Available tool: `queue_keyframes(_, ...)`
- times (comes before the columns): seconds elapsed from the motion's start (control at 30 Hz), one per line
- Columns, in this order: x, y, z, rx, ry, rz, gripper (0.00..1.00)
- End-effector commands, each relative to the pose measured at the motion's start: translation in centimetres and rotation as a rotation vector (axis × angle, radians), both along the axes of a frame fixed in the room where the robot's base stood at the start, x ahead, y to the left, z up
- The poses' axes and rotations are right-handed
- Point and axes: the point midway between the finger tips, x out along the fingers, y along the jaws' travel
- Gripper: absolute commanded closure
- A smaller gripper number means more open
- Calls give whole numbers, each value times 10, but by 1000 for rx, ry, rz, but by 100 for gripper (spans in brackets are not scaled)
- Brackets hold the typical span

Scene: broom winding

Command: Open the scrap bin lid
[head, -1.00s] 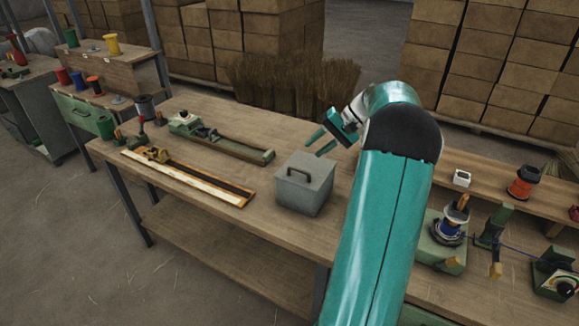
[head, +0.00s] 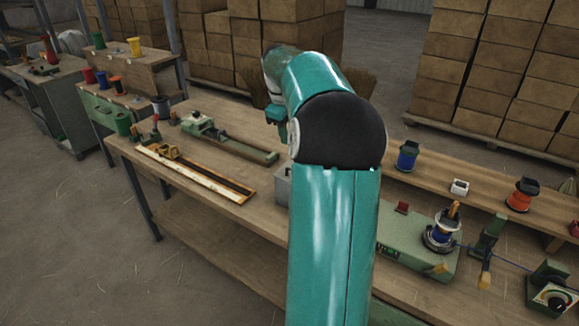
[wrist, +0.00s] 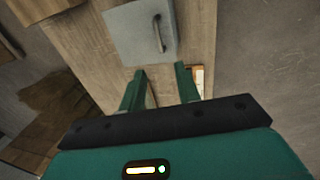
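The scrap bin is a grey metal box with a dark bar handle on its closed lid. In the head view only a sliver of the bin (head: 282,188) shows on the workbench, with the rest hidden behind my arm. In the wrist view the grey lid (wrist: 128,32) and its handle (wrist: 158,33) are at the top, beyond my fingertips. My gripper (wrist: 161,72) is open and empty, its two green fingers apart and pointing towards the lid. In the head view my gripper (head: 277,118) is partly hidden by the arm, above the bench.
On the workbench (head: 222,108), a green tool (head: 230,143) and a long wooden-framed strip (head: 195,174) lie left of the bin. To the right are a green winding machine (head: 420,250), a blue spool (head: 407,156) and an orange spool (head: 521,195). Stacked boxes (head: 497,75) stand behind.

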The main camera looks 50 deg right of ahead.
Motion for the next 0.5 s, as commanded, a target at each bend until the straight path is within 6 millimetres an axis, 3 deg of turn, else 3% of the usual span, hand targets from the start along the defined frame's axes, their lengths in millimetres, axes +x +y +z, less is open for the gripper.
queue_keyframes(0.17, -2, -7, -21, 5, 3, -9, 67)
queue_keyframes(0.5, -3, -19, -87, 8, 2, -9, 67)
